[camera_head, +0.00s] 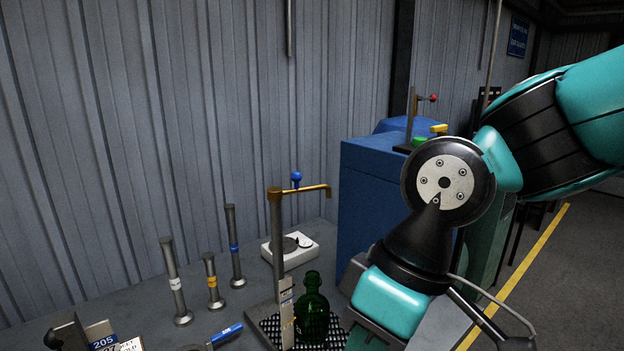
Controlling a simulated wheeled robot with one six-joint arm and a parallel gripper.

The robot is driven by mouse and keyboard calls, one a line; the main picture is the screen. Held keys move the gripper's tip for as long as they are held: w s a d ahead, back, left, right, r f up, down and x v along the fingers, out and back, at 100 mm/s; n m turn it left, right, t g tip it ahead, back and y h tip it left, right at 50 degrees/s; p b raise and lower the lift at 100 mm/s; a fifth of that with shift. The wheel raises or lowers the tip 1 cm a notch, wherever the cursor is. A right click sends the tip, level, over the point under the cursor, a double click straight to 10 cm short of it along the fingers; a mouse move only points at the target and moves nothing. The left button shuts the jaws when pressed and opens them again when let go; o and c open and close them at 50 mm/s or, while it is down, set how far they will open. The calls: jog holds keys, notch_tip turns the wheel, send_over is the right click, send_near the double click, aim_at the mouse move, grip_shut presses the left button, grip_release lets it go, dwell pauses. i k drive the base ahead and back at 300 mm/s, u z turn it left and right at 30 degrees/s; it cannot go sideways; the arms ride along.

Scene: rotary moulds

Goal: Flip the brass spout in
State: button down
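The brass spout (308,189) is a thin arm on top of an upright post (277,245). It reaches right from the post, with a short downturned tip at its right end. A blue ball knob (296,177) stands above it. A green bottle (313,312) stands upright on a dark perforated tray (266,326) at the foot of the post, below the spout. My arm's wrist is at the right, with its lower end cut off by the bottom edge. It is apart from the spout in the picture. My gripper's fingertips do not show.
Several metal posts with coloured bands, one with a blue band (234,250), stand on the bench at left. A white dial device (290,250) sits behind the spout's post. A blue-handled tool (226,335) lies in front. A blue cabinet (365,200) stands behind my arm.

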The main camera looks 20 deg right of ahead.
aim_at(274, 194)
jog(key=k, duration=0.9)
jog(key=z, duration=1.25)
jog(key=i, duration=1)
jog(key=u, duration=1.8)
jog(key=i, duration=0.5)
jog(key=u, duration=0.05)
